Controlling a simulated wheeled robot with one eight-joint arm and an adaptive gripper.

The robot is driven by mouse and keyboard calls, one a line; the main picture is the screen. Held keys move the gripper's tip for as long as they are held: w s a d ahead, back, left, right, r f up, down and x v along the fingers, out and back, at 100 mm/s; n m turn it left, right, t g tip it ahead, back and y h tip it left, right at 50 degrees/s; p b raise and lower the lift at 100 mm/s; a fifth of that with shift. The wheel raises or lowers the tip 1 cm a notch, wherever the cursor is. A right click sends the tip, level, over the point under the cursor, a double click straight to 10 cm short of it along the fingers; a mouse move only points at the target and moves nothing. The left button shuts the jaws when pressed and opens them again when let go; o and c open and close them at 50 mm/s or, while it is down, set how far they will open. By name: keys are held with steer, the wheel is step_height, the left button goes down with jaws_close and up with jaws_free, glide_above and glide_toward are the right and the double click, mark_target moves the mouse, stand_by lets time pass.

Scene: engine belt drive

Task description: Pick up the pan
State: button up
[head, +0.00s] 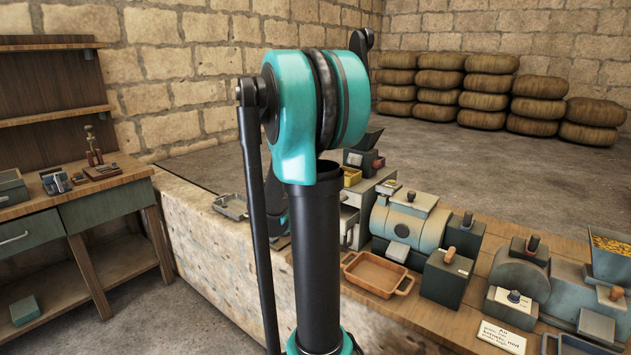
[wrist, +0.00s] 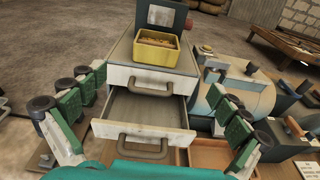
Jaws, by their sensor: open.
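A brown pan (head: 376,274) with a handle at each end sits on the wooden bench, in front of a blue-grey cylindrical machine. In the wrist view a brown pan (wrist: 212,153) shows at the lower right, partly hidden by my gripper's right finger. A grey metal tray (head: 231,206) lies on the stone ledge to the left; which one is meant is unclear. My gripper (wrist: 156,85) is open and empty, its green-padded fingers wide apart before a small cabinet. My arm mostly hides the gripper in the head view.
The cabinet (wrist: 122,74) has an open drawer (wrist: 145,112) between my fingers and a yellow box (wrist: 160,50) on top. Machines (head: 407,227) and dark blocks (head: 447,277) crowd the bench to the right. A side table (head: 100,210) stands left.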

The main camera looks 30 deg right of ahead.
steer(key=shift+w+r+x, duration=0.1)
steer(key=shift+r+x, duration=0.05)
steer(key=shift+x, duration=2.7)
steer(key=shift+w+r+x, duration=0.1)
steer(key=shift+r+x, duration=0.05)
steer(key=shift+x, duration=2.65)
steer(key=shift+w+r+x, duration=0.1)
steer(key=shift+r+x, duration=0.05)
steer(key=shift+x, duration=2.7)
steer(key=shift+a, duration=0.1)
steer(key=c, duration=1.3)
